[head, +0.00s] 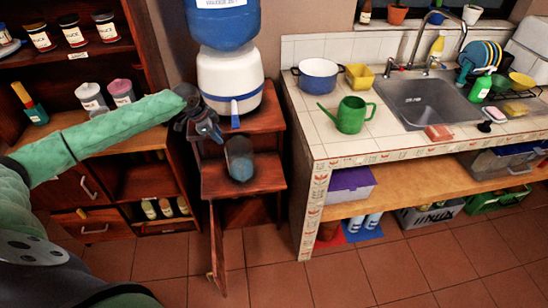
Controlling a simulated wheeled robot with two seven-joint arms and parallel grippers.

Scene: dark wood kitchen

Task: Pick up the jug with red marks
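I cannot make out a jug with red marks in the head view. A dark blue-grey rounded vessel (240,160) stands on the lower step of the wooden stand; no red marks can be made out on it. My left gripper (212,130), at the end of the green-sleeved arm from the left, is by the stand's left side. It is up and to the left of this vessel. Its fingers are small and dark, so I cannot tell whether they are open or shut. My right gripper is out of view.
A blue-and-white water dispenser (230,82) stands on the stand's top, close to my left gripper. The stand's door (217,250) hangs open. The tiled counter (345,150) holds a green watering can (350,115) and a blue pot (319,76). Shelves (75,60) stand left.

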